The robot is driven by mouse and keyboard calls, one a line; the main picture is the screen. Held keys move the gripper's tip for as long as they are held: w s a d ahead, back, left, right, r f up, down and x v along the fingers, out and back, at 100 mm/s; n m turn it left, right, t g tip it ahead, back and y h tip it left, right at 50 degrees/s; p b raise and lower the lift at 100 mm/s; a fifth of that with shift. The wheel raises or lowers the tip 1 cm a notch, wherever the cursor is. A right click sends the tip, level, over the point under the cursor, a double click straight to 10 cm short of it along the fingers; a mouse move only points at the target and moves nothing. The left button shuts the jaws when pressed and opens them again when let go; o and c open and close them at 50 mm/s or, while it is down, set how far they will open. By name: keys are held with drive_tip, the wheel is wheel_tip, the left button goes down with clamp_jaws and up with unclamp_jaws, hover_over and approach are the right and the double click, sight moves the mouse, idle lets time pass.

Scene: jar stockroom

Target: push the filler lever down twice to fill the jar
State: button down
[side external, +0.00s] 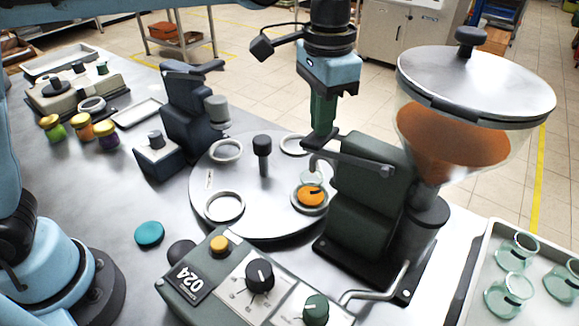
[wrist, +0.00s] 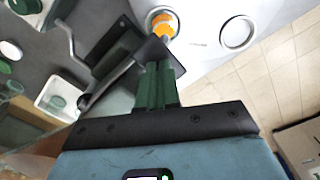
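The filler (side external: 375,200) is a dark green machine with a hopper (side external: 455,140) of orange contents on its right. Its dark lever (side external: 358,161) reaches left over the turntable. A clear jar (side external: 311,190) with orange filling sits in a turntable ring below the lever's end; the wrist view also shows the jar (wrist: 163,22). My gripper (side external: 322,128) points down at the lever's outer end, its green fingers together. In the wrist view the fingers (wrist: 157,72) meet the dark lever end; I cannot tell whether they press on it. The fingers hide part of the lever.
The round turntable (side external: 255,205) has empty rings and a centre post (side external: 262,155). A control box (side external: 250,280) stands in front. A tray (side external: 468,285) of empty jars is at the right. Several lidded jars (side external: 80,128) stand at the left, and a teal lid (side external: 149,234) lies on the table.

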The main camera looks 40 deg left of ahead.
drive_tip(key=shift+r, duration=3.15)
drive_tip(key=shift+f, duration=0.15)
drive_tip(key=shift+f, duration=0.8)
drive_tip(key=shift+a+f, duration=0.15)
drive_tip(key=shift+f, duration=1)
drive_tip(key=shift+a+f, duration=0.15)
drive_tip(key=shift+f, duration=0.95)
drive_tip(key=shift+r, duration=3.2)
